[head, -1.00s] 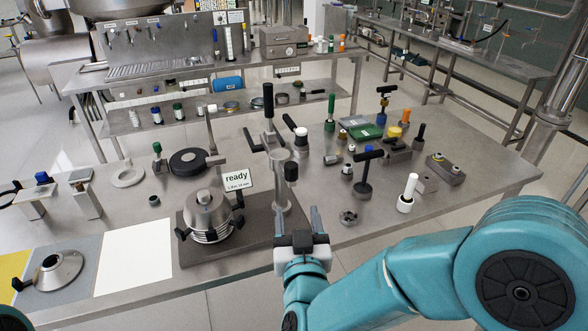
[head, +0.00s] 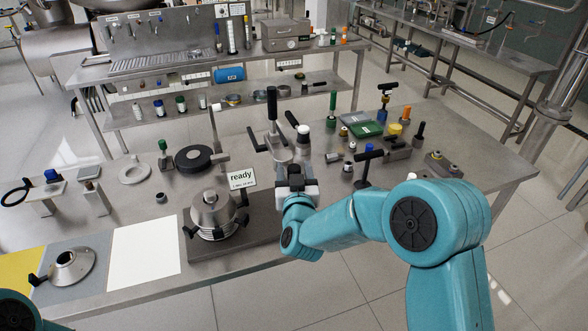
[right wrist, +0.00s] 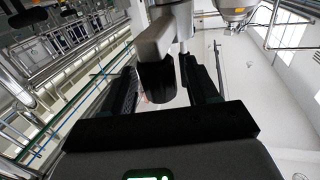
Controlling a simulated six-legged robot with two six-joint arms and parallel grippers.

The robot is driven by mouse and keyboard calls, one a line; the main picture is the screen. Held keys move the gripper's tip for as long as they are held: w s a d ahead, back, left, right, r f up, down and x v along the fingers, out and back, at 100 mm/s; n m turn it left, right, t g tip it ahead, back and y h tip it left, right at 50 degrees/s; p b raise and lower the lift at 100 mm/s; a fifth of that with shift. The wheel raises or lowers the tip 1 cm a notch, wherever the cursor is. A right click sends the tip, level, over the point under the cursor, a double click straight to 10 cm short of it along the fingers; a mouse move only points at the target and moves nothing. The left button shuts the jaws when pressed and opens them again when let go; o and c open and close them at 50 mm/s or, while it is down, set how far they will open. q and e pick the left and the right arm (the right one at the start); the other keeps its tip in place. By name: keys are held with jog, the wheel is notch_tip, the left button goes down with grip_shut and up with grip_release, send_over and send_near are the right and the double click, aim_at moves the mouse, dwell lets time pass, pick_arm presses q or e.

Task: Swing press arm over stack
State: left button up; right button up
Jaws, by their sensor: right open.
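The disc stack (head: 214,217), a round steel pile with dark clamps, sits on the dark base plate (head: 262,222) near the table's front. The press (head: 280,152) stands on the right of this plate, with a grey head and black-gripped levers; its arm is off to the right of the stack. My right gripper (head: 290,172) is open at the press's front and hides its hanging black grip. In the right wrist view, this black grip (right wrist: 156,84) on a grey metal arm (right wrist: 156,42) lies between my open fingers. Contact is not clear. My left gripper is out of view.
A "ready" sign (head: 241,178) stands behind the stack. A black round part (head: 193,158) lies behind left, and a white sheet (head: 145,253) front left. Several tools and a black-handled post (head: 367,165) stand to the right.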

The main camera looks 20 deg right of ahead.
jog(key=shift+c, duration=0.2)
grip_shut()
